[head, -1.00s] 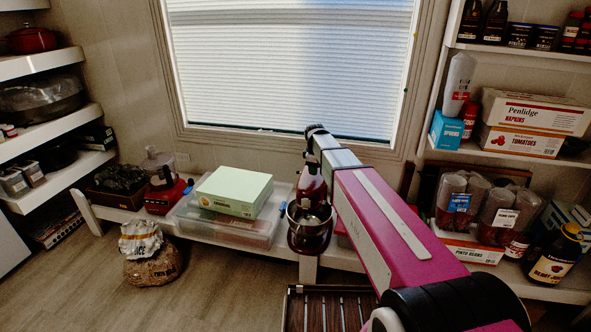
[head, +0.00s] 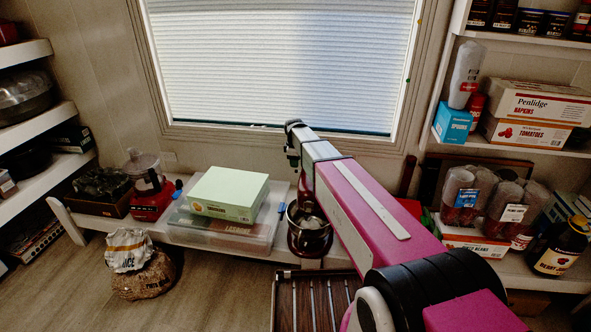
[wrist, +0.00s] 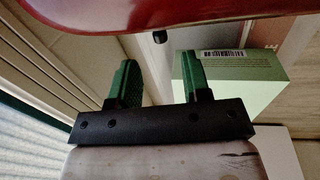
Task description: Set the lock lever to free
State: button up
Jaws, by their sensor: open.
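The stand mixer is dark red with a metal bowl (head: 310,217) and stands on the low bench below the window, largely hidden behind my arm in the head view. In the wrist view its glossy red body (wrist: 150,12) fills the top edge. A small black knob (wrist: 160,37) sticks out just under that red body; it may be the lock lever, and its setting cannot be told. My gripper (wrist: 158,62) is open, with two green fingers apart and nothing between them. The knob appears beyond the fingertips, apart from them. In the head view my gripper (head: 292,152) is small and dark.
A pale green box (head: 228,193) lies on a clear plastic bin (head: 190,228) left of the mixer. A red food processor (head: 150,190) stands farther left. A slatted wooden crate (head: 315,300) is in front. Shelves with boxes and bottles are at right; a sack (head: 140,270) is on the floor.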

jog(key=shift+w+d+f, duration=0.1)
jog(key=shift+w+f, duration=0.1)
jog(key=shift+f, duration=1.15)
jog(key=shift+w+f, duration=0.2)
jog(key=shift+f, duration=1.1)
jog(key=shift+c, duration=0.2)
